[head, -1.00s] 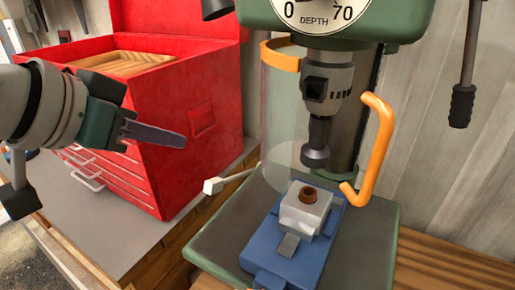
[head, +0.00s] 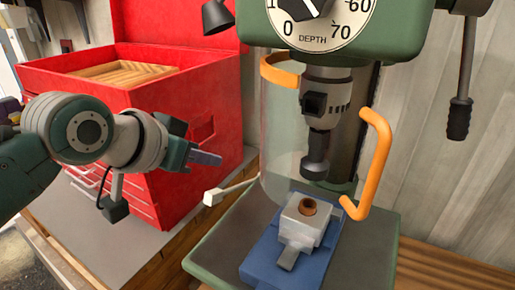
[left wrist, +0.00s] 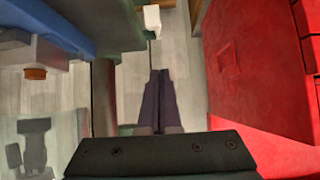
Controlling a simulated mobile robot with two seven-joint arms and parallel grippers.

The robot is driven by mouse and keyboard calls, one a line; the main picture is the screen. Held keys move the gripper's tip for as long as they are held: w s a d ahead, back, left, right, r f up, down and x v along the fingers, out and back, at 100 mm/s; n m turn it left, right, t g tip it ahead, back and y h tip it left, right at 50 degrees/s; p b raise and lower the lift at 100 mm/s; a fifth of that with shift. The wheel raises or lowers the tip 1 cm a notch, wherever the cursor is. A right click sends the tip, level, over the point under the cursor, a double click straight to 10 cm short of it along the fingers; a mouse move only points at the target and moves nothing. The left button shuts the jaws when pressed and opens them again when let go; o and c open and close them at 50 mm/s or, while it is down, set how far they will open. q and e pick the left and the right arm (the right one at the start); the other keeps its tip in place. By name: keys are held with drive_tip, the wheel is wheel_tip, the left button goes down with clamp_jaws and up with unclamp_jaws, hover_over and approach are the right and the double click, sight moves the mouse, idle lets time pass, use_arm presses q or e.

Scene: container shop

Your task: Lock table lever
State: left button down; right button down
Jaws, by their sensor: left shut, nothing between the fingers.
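The table lever (head: 230,190) is a thin pale rod with a white block on its end, sticking out to the left from the drill press table (head: 215,255). Its white block also shows at the top of the left wrist view (left wrist: 152,20), beyond my fingertips. My left gripper (head: 219,159) is shut and empty, above the lever's white end in the head view and apart from it. Its dark fingers point up the picture in the left wrist view (left wrist: 158,78). My right gripper is not in view.
A red tool chest (head: 165,110) stands close behind my left gripper. A blue vise (head: 262,262) holding a grey block (head: 305,228) sits on the table. A clear guard with an orange handle (head: 378,165) surrounds the drill chuck (head: 316,120).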

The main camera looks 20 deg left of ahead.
sight(207, 193)
use_arm(q)
drive_tip(key=shift+s+a+f+p, duration=0.1)
drive_tip(key=shift+s+f+p, duration=0.15)
drive_tip(key=shift+f, duration=0.8)
drive_tip(key=shift+s+f+p, duration=0.2)
drive_tip(key=shift+f, duration=0.85)
wheel_tip(207, 193, down, 6)
drive_tip(key=s+t+b, duration=0.1)
drive_tip(key=s+b, duration=0.1)
drive_tip(key=b, duration=0.3)
drive_tip(key=shift+s+a+r, duration=0.25)
drive_tip(key=shift+a, duration=0.05)
